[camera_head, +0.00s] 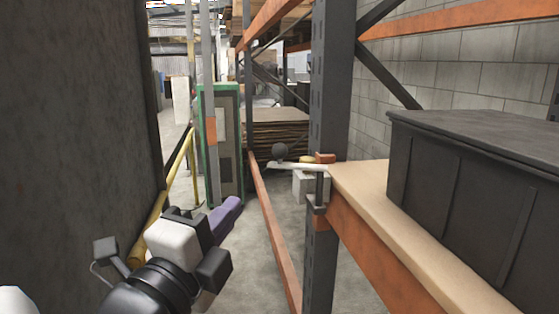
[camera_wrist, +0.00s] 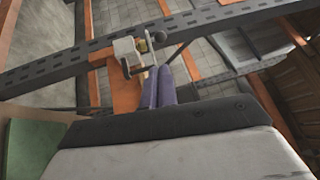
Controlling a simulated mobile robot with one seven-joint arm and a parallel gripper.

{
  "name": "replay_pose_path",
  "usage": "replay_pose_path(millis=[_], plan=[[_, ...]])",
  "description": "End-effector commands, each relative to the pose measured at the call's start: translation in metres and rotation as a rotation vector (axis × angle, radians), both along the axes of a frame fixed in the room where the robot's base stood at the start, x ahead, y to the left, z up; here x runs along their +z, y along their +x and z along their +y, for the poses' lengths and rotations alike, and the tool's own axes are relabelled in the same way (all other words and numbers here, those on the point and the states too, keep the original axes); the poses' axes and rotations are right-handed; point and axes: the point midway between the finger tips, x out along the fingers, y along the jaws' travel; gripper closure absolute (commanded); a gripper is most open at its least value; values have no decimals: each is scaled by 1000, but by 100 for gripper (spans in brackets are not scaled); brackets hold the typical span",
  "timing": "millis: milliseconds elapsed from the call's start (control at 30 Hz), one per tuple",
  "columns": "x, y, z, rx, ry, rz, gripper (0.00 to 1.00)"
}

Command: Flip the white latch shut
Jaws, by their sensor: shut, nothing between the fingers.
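In the wrist view, a pale latch part (camera_wrist: 126,50) shows beyond my fingertips, by the slotted post. My gripper (camera_head: 236,201) has purple fingers, closed together and empty. In the head view it is left of and lower than the latch, with a visible gap. It also shows in the wrist view (camera_wrist: 160,70).
A wooden shelf (camera_head: 352,180) on an orange beam carries a large dark bin (camera_head: 470,190) at right. The grey post (camera_head: 328,100) stands beside the latch. A dark wall (camera_head: 75,120) fills the left. Stacked brown sheets (camera_head: 275,130) lie behind. Floor shows between.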

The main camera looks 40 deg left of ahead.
Motion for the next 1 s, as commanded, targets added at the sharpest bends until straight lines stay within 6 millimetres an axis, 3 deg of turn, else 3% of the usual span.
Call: replay_pose_path(millis=[367, 800, 1000], plan=[[3, 9, 3, -2, -4, -1, 100], [22, 92, 25, -4, -5, -1, 100], [27, 120, 34, -2, -5, -2, 100]])
